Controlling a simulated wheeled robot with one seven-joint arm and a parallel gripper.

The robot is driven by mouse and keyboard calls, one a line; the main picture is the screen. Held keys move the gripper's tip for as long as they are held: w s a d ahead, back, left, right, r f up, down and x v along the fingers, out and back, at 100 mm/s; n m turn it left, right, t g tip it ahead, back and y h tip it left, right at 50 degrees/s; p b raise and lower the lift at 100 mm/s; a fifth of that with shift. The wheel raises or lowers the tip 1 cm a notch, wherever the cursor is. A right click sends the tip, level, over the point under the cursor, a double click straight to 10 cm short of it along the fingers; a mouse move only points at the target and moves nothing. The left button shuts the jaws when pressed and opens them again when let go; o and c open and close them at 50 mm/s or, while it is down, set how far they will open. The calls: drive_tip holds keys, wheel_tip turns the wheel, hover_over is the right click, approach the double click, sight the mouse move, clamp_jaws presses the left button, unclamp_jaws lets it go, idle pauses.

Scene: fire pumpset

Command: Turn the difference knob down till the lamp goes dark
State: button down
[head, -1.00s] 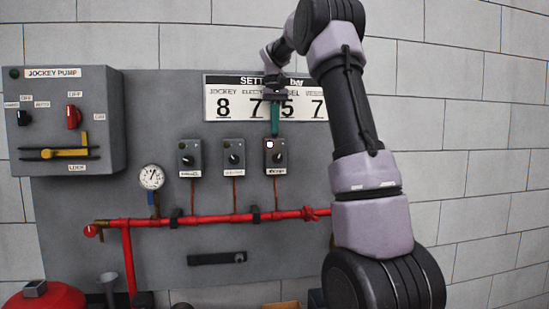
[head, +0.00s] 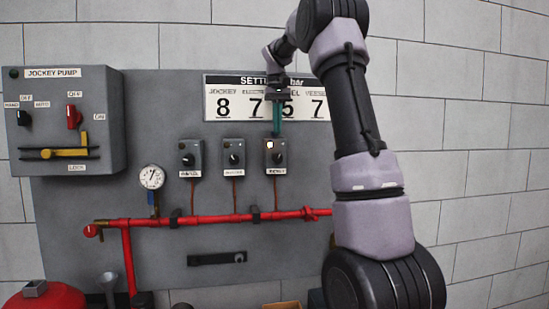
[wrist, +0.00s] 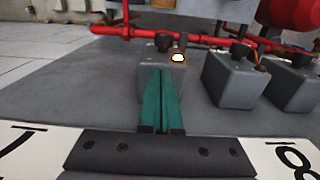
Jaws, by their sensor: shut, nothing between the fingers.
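The right-hand control box (head: 281,146) of three on the grey panel carries a black knob (head: 277,158) and a lit, whitish lamp (head: 270,144). Its label is too blurred to read surely. My gripper (head: 275,134) is shut and empty, its teal fingers pointing down at the top of this box. In the wrist view the closed fingertips (wrist: 162,71) lie in front of the box (wrist: 146,78). The lamp (wrist: 178,58) glows beside them, and the dark knob (wrist: 164,43) shows just beyond, partly hidden. I cannot tell whether the fingers touch the box.
Two similar boxes with knobs, the middle one (head: 233,146) and left one (head: 190,147), stand alongside. A settings sign (head: 215,82) is behind my gripper. A red pipe (head: 200,220) and a gauge (head: 151,177) lie below; a jockey pump box (head: 100,110) juts out left.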

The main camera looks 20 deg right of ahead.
wheel_tip(320, 180, up, 6)
drive_tip(key=shift+f, duration=0.1)
idle(0.4)
